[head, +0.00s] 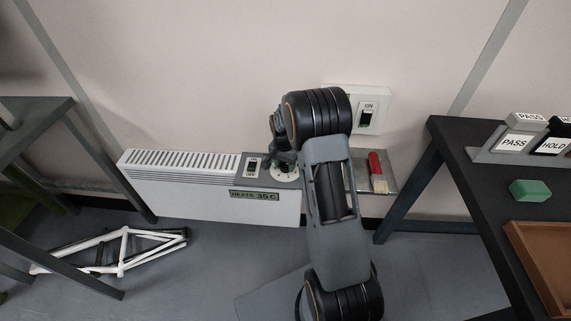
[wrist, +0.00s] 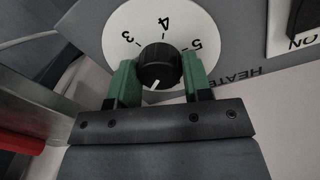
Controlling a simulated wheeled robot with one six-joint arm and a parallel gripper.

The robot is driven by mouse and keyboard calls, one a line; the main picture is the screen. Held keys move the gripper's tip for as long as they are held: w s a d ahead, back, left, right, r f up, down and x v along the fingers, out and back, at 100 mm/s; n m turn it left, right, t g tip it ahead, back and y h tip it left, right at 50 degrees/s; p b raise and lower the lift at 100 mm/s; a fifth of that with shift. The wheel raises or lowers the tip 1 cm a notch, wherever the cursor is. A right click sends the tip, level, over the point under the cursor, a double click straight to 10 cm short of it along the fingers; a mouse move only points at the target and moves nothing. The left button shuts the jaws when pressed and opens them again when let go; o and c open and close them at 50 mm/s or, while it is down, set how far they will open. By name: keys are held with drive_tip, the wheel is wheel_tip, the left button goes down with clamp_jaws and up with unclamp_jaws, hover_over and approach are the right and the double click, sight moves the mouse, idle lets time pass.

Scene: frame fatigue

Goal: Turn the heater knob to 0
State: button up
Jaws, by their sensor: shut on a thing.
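The white heater (head: 200,192) stands low against the wall, with a label reading "HEATS 35 C" (head: 254,196). Its black knob (wrist: 158,66) sits at the centre of a white dial (wrist: 118,28). The numbers 3, 4 and 5 show on the dial; a 0 does not show. A short white line on the knob points toward my gripper's palm, away from the 4. My gripper (wrist: 159,70) is shut on the knob, one green finger on each side. In the head view my arm partly covers the dial (head: 287,174).
A red-handled brush (head: 377,173) lies on a grey shelf right of the dial. A wall switch (head: 366,117) marked ON is above. A dark table (head: 455,152) stands right, another table (head: 45,112) left. A white bike frame (head: 124,250) lies on the floor.

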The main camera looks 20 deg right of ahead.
drive_tip(key=shift+c, duration=0.4)
drive_tip(key=shift+n, duration=0.3)
drive_tip(key=n+p, duration=0.1)
drive_tip(key=n, duration=0.3)
drive_tip(key=shift+r+p, duration=0.1)
drive_tip(key=shift+p, duration=0.3)
drive_tip(key=shift+n+p, duration=0.7)
drive_tip(key=shift+n, duration=2.4)
drive_tip(key=o, duration=0.9)
